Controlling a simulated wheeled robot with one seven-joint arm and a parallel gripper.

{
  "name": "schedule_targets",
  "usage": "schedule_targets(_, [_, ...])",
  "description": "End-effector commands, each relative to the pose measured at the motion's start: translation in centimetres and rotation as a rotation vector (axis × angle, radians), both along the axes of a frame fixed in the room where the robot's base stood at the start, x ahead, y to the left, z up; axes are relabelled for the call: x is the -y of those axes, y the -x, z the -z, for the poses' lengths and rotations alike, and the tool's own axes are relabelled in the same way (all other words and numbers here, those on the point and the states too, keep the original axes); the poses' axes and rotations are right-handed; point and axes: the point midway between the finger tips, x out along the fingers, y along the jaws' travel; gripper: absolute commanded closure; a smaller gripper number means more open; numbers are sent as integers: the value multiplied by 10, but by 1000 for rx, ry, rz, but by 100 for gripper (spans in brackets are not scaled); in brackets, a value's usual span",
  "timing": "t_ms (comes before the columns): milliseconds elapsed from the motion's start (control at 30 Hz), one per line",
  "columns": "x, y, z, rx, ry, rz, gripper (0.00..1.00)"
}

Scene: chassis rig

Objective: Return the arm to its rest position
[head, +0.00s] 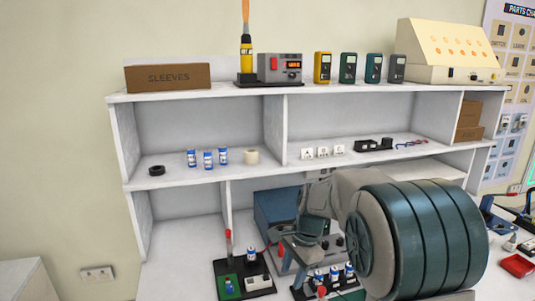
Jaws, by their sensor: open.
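My arm (419,240) reaches in from the lower right, its large dark teal joint hiding much of the right side of the bench. My gripper (291,262) is at the arm's far end, low in front of the shelf unit and just right of a small black fixture (262,285). It is open, and I see nothing held between its fingers. Its fingertips are small and partly merge with things behind, so I cannot tell whether they touch anything.
A blue box-shaped device (275,212) stands behind my gripper. Several blue-and-white bottles (334,272) stand on a black base close to its right. The white shelf unit (205,186) rises behind. A red object (517,265) lies at the far right. The bench's left part is clear.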

Motion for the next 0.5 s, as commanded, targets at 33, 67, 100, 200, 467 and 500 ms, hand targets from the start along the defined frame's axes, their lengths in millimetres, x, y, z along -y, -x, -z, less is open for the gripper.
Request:
schedule_targets(33, [5,8,-7,18,3,-32,59])
schedule_targets(67, [7,14,-10,28,5,-56,59])
schedule_targets(100, [10,21,-15,44,10,-91,59])
schedule_targets(200, [22,45,-28,95,28,-195,59])
schedule_targets(467, [53,122,-49,232,119,-537,59])
schedule_targets(500, [58,134,-51,251,138,-592,59])
